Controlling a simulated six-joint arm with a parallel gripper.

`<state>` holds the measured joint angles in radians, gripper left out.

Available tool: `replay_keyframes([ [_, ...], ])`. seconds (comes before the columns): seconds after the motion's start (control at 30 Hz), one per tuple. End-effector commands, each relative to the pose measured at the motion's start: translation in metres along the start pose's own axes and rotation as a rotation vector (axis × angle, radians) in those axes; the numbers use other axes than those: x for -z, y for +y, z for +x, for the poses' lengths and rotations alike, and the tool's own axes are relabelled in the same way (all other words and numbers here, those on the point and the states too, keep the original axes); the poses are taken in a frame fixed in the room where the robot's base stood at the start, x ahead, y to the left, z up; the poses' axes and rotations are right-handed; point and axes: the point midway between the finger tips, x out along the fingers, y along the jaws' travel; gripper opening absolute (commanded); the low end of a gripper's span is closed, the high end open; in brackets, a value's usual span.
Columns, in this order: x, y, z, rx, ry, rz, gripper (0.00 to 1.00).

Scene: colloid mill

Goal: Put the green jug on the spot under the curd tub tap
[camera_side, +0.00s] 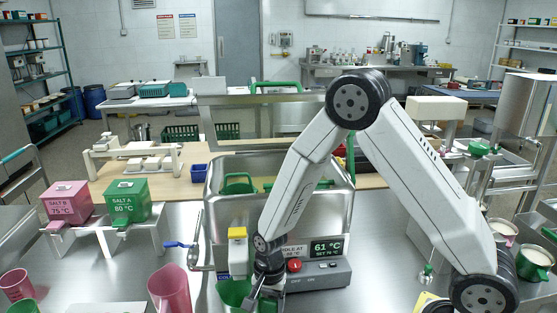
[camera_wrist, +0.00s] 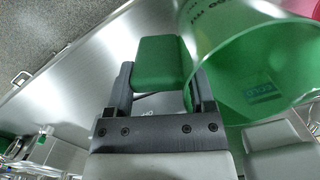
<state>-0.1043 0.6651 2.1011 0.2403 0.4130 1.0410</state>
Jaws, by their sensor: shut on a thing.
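The green jug (camera_side: 235,293) is at the bottom of the side view, in front of the steel tub (camera_side: 335,215), partly cut off by the frame. In the wrist view the jug's open mouth (camera_wrist: 250,70) is at the right. My gripper (camera_side: 265,293) is at the jug's right side and shut on its green handle (camera_wrist: 163,62), which shows between the fingers (camera_wrist: 160,85). A white fitting with a yellow top (camera_side: 237,234) stands above the jug. The spot under the tap is not clearly visible.
A pink jug (camera_side: 170,290) stands close to the left of the green jug. Pink (camera_side: 67,202) and green (camera_side: 128,201) salt boxes sit on stands at the left. A control box with a 61 °C display (camera_side: 326,248) is right of my gripper. Cups stand at the far right.

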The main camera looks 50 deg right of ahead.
Motion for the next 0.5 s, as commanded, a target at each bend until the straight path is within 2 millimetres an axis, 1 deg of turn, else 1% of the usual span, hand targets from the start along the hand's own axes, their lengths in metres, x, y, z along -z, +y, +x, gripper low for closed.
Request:
replay_keyframes([
  [0.1,0.015,-0.006,-0.002,0.002,0.001,0.002,0.00],
  [0.2,0.024,-0.009,-0.002,0.000,0.000,0.001,0.00],
  [0.3,0.022,-0.008,0.003,-0.001,0.000,-0.001,0.00],
  [0.5,0.022,-0.009,0.004,0.001,0.001,-0.001,0.00],
])
